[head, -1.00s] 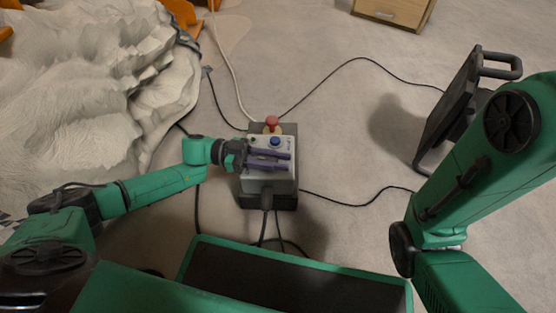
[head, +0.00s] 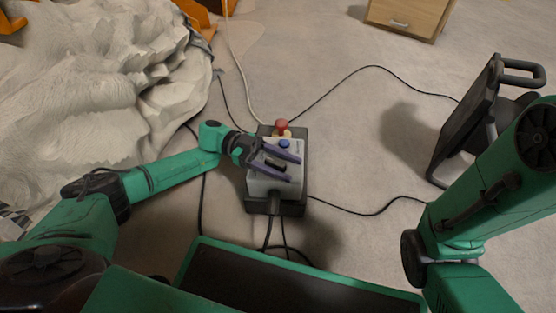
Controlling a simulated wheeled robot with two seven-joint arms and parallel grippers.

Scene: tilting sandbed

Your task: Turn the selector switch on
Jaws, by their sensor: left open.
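The control box (head: 261,184) is grey on a dark base and stands on the floor in the middle of the head view. A black selector switch (head: 274,163) shows on the box top, between my left gripper's fingers. My left gripper (head: 296,166) is open, its two purple fingers reaching right over the box, one on each side of the switch. I cannot tell whether they touch it. My right gripper is out of view; only its green arm shows at the right.
Black cables (head: 367,213) run across the floor from the box. A pale rock-like sand mass (head: 100,80) fills the upper left. A black cart or chair-like frame (head: 468,118) stands at the right, and a wooden drawer cabinet (head: 411,17) at the top. Floor right of the box is mostly clear.

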